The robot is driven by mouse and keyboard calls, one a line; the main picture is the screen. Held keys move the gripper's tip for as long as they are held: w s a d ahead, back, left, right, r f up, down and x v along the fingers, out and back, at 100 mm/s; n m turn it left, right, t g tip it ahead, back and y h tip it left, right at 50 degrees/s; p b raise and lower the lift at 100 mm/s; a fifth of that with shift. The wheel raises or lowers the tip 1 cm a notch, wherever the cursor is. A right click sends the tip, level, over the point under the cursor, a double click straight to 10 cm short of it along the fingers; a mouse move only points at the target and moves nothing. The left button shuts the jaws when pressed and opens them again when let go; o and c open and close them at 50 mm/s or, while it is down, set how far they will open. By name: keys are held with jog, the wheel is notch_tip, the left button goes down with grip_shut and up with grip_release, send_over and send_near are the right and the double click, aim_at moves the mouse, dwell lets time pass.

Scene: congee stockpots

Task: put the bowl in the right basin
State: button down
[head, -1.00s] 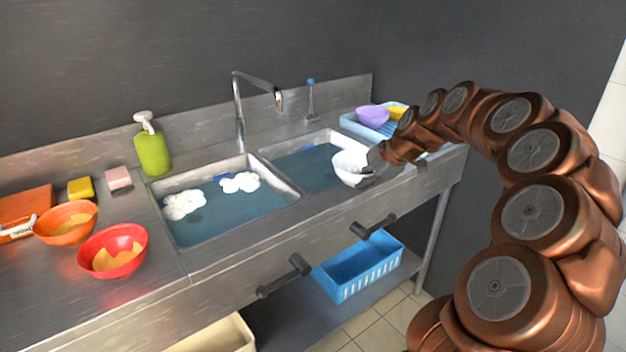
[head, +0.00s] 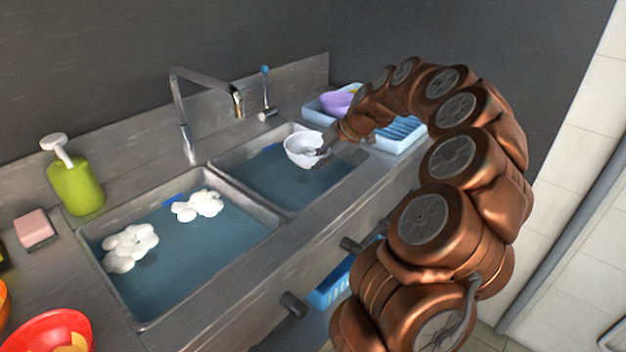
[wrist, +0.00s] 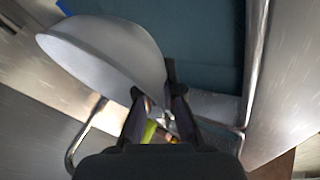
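The white bowl (head: 302,149) is in my gripper (head: 322,146), over the right basin (head: 222,166), which holds blue-grey water. Its opening faces up, slightly tilted. I cannot tell whether its underside touches the water. In the wrist view the bowl (wrist: 105,48) fills the upper left, with its near side at the two dark fingers of my gripper (wrist: 155,100), which look closed on its edge. The left basin (head: 120,220) holds water and white foam.
A faucet (head: 178,110) stands behind the basins. A blue rack (head: 398,132) with a purple bowl (head: 336,102) is to the right. A green soap bottle (head: 76,185), a pink sponge (head: 34,227) and a red bowl (head: 45,330) are at left.

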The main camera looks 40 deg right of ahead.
notch_tip(320, 180, down, 6)
jog(key=shift+p, duration=0.35)
